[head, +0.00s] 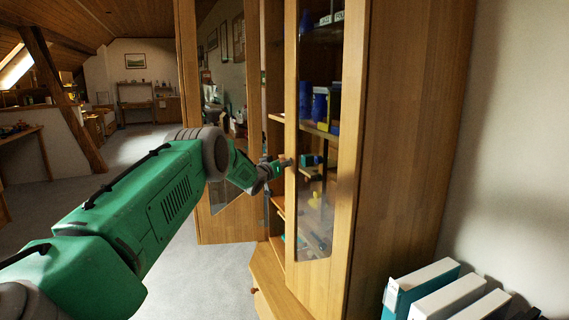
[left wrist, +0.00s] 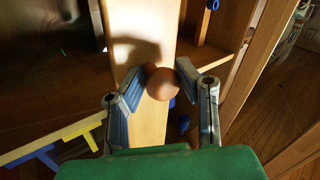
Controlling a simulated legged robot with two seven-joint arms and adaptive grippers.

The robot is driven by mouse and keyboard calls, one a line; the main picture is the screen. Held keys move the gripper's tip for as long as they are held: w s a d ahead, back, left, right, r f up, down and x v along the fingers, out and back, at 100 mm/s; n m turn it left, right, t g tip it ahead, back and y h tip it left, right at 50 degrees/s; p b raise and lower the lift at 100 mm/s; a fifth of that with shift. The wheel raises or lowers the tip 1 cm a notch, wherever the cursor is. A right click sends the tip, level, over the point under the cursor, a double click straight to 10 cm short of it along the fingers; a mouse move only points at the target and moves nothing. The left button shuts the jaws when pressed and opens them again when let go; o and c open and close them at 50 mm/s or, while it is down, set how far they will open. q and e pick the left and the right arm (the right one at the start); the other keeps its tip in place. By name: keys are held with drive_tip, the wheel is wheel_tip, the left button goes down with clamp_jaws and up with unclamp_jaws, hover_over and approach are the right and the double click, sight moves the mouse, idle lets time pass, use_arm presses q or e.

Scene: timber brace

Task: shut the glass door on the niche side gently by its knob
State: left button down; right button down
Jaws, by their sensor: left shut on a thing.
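The glass door (head: 318,210) on the right of the wooden cabinet has a timber frame and a tall pane with rounded corners. Its free edge faces left; how far it stands from the cabinet front is hard to judge. My left gripper (head: 285,163) is at that edge, about mid-height. In the left wrist view, its two fingers (left wrist: 161,82) sit on either side of the round brown knob (left wrist: 163,86) and are shut on it. The knob stands out from the pale door stile (left wrist: 145,38). My right gripper is not in view.
The other glass door (head: 223,200) stands open at left. Shelves behind the pane hold blue containers (head: 320,103) and small items. Binders (head: 424,283) stand at lower right by the white wall. Grey floor (head: 215,270) is clear at left.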

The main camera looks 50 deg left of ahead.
use_arm(q)
drive_tip(key=c, duration=1.2)
unclamp_jaws()
drive_tip(key=shift+w+a+r, duration=0.15)
drive_tip(key=shift+w+r, duration=0.05)
drive_tip(key=shift+r, duration=0.3)
drive_tip(key=shift+w+a+f, duration=0.25)
drive_tip(key=shift+a+f, duration=0.1)
drive_tip(key=shift+f, duration=0.05)
drive_tip(key=shift+s+d, duration=0.1)
drive_tip(key=shift+d, duration=0.3)
drive_tip(key=shift+s+f, duration=0.1)
drive_tip(key=shift+s, duration=0.05)
drive_tip(key=shift+s, duration=0.3)
drive_tip(key=v, duration=1.1)
drive_tip(key=shift+f, duration=0.1)
drive_tip(key=shift+d+f, duration=0.1)
